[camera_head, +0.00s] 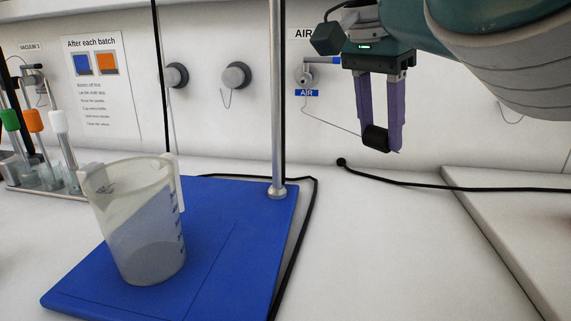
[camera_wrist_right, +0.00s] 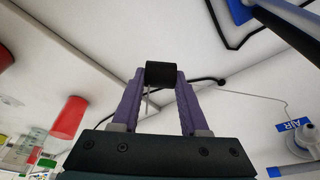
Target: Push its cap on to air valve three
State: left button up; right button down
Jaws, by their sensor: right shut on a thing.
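My right gripper (camera_head: 378,138) points down in front of the back wall, its purple fingers shut on a small black cap (camera_head: 376,137). The cap also shows between the fingertips in the right wrist view (camera_wrist_right: 161,73). A thin wire runs from the cap towards the air valve (camera_head: 305,77), a grey wall fitting with a blue handle, left of the gripper. The cap is apart from the valve. The valve also shows at the right edge of the wrist view (camera_wrist_right: 304,139). The sign above it is partly hidden by my arm, so its number cannot be read. My left gripper is not in view.
A clear jug (camera_head: 138,225) stands on a blue board (camera_head: 225,225) with a metal post (camera_head: 278,120). A black cable (camera_head: 430,184) runs along the counter. Two grey knobs (camera_head: 236,76) sit on the wall. A red cylinder (camera_wrist_right: 68,118) shows in the wrist view. The counter below the gripper is mostly clear.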

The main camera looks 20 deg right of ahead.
aim_at(375, 242)
notch_tip(375, 242, up, 6)
jog(key=shift+r, duration=0.1)
jog(key=s+f+m, duration=0.1)
jog(key=f+m, duration=0.1)
jog(key=f, duration=0.2)
jog(key=s+a+f+m+g, duration=0.1)
jog(key=f+m, duration=0.2)
jog(key=f, duration=0.2)
jog(key=s+a+f+m+g+p, duration=0.1)
jog(key=f+m, duration=0.2)
jog(key=f, duration=0.1)
jog(key=shift+s+f+y, duration=0.1)
jog(key=shift+f+y, duration=0.2)
jog(key=shift+f+m, duration=0.4)
jog(key=b+x, duration=0.2)
jog(key=a+b+x, duration=0.1)
jog(key=b+x, duration=0.1)
jog(key=b, duration=0.1)
jog(key=shift+f, duration=0.35)
jog(key=shift+c, duration=1.7)
grip_release()
